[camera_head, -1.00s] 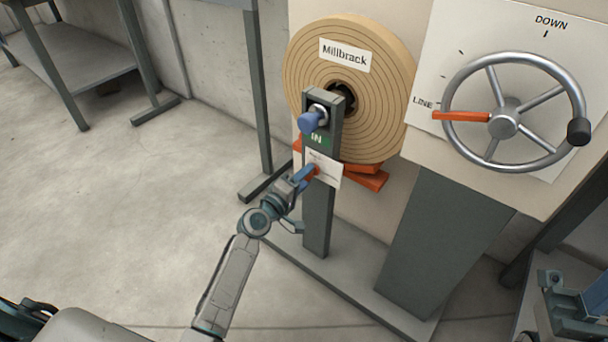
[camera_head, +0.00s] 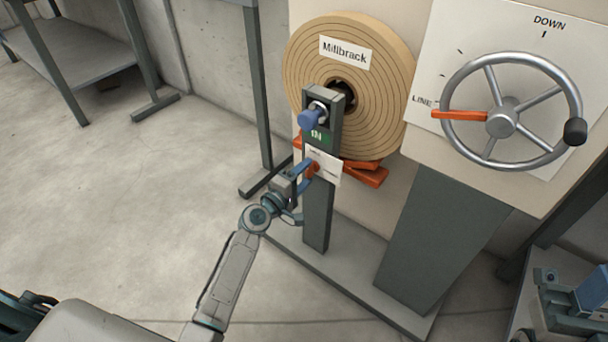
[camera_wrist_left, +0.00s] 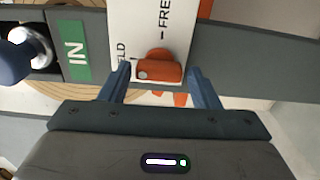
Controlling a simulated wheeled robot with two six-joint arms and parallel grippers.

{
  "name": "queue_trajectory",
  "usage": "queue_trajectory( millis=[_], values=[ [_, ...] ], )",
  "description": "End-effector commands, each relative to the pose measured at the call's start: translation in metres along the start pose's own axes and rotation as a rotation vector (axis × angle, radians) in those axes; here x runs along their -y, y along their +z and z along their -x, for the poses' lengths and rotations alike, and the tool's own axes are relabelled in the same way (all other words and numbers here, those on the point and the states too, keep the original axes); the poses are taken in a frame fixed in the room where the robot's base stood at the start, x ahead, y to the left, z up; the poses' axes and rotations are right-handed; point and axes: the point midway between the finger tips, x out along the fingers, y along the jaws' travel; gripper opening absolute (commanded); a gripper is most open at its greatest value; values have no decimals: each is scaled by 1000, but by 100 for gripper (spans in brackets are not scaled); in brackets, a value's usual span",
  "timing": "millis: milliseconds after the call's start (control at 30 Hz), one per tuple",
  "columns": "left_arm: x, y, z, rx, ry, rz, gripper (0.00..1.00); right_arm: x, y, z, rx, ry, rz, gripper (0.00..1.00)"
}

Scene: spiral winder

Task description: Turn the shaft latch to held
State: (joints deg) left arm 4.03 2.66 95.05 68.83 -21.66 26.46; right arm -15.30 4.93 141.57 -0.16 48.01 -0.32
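The shaft latch is a small orange knob with a bar handle (camera_wrist_left: 158,68) on a white card on the grey post. In the wrist view the card reads FREE above the knob, and a partly hidden word ending in "LD" is at its left. The bar lies across the picture. The latch also shows in the head view (camera_head: 313,169), partly behind a finger. My left gripper (camera_head: 304,176) is open at the card. In the wrist view its two blue fingers (camera_wrist_left: 162,85) stand apart on either side of the latch, with gaps between.
Above the card are a green IN label (camera_head: 317,136) and a blue knob (camera_head: 311,119). A roll marked Millbrack (camera_head: 390,70) is behind the post. A spoked handwheel (camera_head: 503,124) is at the right. Open floor (camera_head: 130,200) lies to the left.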

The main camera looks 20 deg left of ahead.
Motion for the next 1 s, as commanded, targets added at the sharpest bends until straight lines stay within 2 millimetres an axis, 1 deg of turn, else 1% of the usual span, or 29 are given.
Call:
queue_trajectory(
  millis=[300,433,567,800,900,1000],
  values=[
    [0,0,0,0,1,-2,67,0,0,0,-1,9,2,36],
    [1,0,9,0,-2,-2,67,0,0,-1,-1,8,1,36],
    [0,0,30,0,-2,-4,67,0,0,-3,-1,3,1,36],
    [1,0,79,1,-3,-3,67,0,0,-2,3,-11,-2,36],
    [1,0,93,0,-2,-3,67,0,0,-1,4,-11,-2,36],
    [1,0,103,0,-1,-2,67,0,0,0,4,-10,-2,36]
  ],
)
